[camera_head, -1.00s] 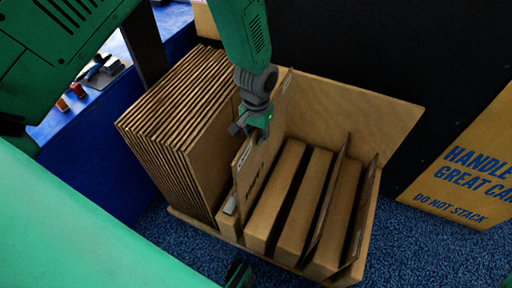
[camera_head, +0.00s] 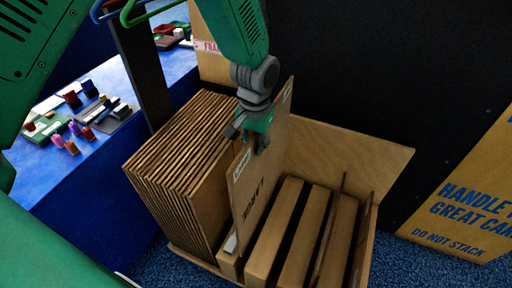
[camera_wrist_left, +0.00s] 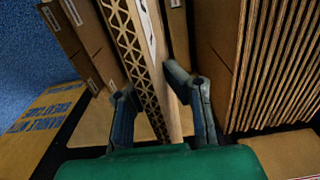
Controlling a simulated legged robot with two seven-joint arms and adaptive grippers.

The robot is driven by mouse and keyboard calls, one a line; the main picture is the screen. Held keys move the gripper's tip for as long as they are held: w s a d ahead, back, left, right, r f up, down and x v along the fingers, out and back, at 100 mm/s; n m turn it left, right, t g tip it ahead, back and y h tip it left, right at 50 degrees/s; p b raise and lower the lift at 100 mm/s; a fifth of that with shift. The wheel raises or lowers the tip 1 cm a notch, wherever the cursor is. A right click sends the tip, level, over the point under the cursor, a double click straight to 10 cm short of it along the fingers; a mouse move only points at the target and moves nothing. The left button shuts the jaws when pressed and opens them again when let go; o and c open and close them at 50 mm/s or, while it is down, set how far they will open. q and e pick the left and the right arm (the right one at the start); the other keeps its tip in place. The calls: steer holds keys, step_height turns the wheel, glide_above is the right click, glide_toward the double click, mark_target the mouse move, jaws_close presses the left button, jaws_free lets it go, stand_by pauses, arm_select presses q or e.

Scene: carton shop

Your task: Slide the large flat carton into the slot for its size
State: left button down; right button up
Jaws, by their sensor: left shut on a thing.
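My left gripper (camera_head: 257,138) comes down from the top of the head view and is shut on the upper edge of a large flat carton (camera_head: 264,172). The carton stands upright, with a white label and dark printing on its face. Its lower end is down beside the front-left part of the slotted box (camera_head: 350,158); whether it touches the bottom is hidden. In the left wrist view the fingers (camera_wrist_left: 163,100) straddle the carton, whose corrugated edge (camera_wrist_left: 138,62) runs upward between them. My right gripper is not in view.
A tight row of flat cartons (camera_head: 185,150) stands directly left of the held one. Several thick brown blocks (camera_head: 275,225) and thin dividers (camera_head: 330,235) fill the box's right part. A printed carton (camera_head: 470,200) leans right. A blue table (camera_head: 60,185) stands left, a dark wall behind.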

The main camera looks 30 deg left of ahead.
mark_target(254, 134)
arm_select(q)
steer(key=r+p, duration=0.3)
steer(key=r, duration=0.1)
steer(key=shift+a, duration=0.2)
step_height(254, 134, up, 4)
steer(key=p, duration=0.4)
steer(key=shift+d+r, duration=0.1)
step_height(254, 134, up, 18)
steer(key=p, duration=1.7)
